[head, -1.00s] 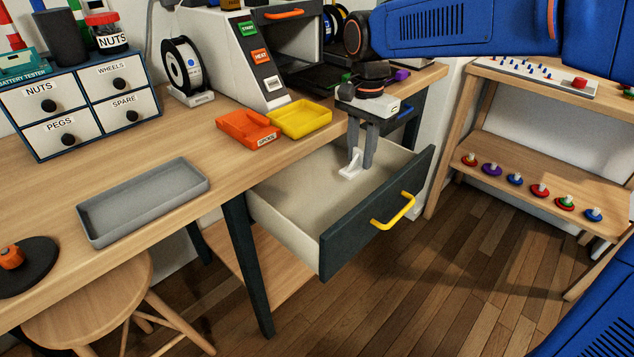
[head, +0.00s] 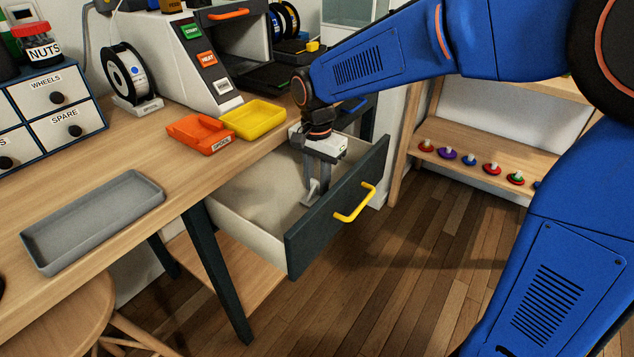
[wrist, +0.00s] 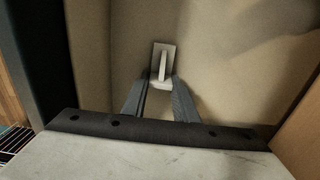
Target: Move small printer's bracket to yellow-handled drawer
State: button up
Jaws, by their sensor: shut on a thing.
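The yellow-handled drawer (head: 297,245) stands pulled open under the table, with its yellow handle (head: 355,204) on the dark front. My gripper (head: 316,190) points down inside the drawer, near its front panel. It is shut on the bracket (head: 312,194), a small pale L-shaped piece. In the wrist view the bracket (wrist: 163,64) sits between the fingertips (wrist: 160,88) over the beige drawer bottom. I cannot tell whether the bracket touches the bottom. No other thing shows inside the drawer.
An orange tray (head: 200,134) and a yellow tray (head: 254,119) lie on the table above the drawer. A long grey tray (head: 95,220) lies at the left. A printer (head: 185,60) stands behind. The rest of the drawer bottom is clear.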

jog(key=shift+f, duration=0.15)
jog(key=o, duration=1)
jog(key=shift+o, duration=0.2)
notch_tip(320, 180, up, 12)
jog(key=shift+r, duration=0.2)
